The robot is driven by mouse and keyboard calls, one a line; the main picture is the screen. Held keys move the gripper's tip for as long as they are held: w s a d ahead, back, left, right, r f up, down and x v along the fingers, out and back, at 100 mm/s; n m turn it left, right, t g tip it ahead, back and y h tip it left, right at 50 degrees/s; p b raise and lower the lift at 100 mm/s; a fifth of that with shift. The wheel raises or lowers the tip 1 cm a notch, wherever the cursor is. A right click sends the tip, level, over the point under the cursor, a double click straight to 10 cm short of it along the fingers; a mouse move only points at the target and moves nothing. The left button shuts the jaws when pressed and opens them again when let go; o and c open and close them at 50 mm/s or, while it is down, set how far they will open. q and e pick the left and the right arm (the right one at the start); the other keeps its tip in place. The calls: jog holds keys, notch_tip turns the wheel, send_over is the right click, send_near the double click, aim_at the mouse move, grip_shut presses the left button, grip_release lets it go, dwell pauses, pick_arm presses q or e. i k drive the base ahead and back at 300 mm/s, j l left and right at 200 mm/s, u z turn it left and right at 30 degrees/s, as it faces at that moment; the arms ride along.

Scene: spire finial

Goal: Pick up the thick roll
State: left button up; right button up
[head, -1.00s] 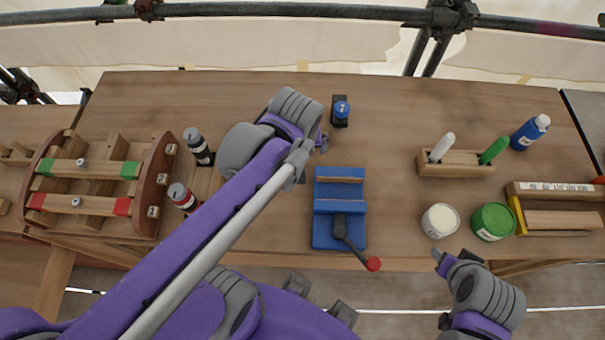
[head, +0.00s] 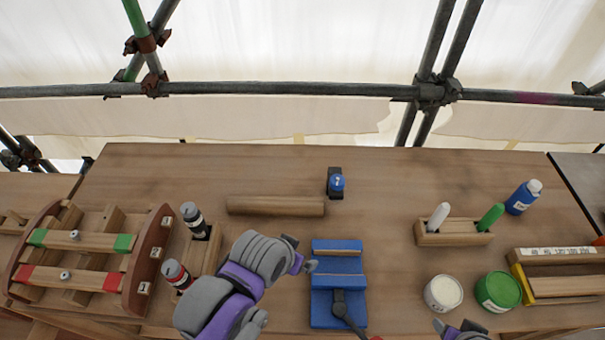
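A thick, plain wooden roll (head: 275,206) lies crosswise on the workbench, left of centre and towards the back. It lies apart from the things around it, and no gripper touches it. My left gripper (head: 303,256) is in front of the roll's right end, beside the upper left of the blue vise; its finger opening is not clear. My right gripper (head: 446,328) shows only as a tip at the bottom edge, in front of the white pot.
The blue vise (head: 337,285) stands front centre. A marker holder (head: 453,233), white pot (head: 443,293) and green pot (head: 497,291) are right. The back is clear.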

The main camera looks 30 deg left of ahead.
aim_at(291, 207)
jog(key=i+u, duration=0.1)
jog(key=u, duration=1.3)
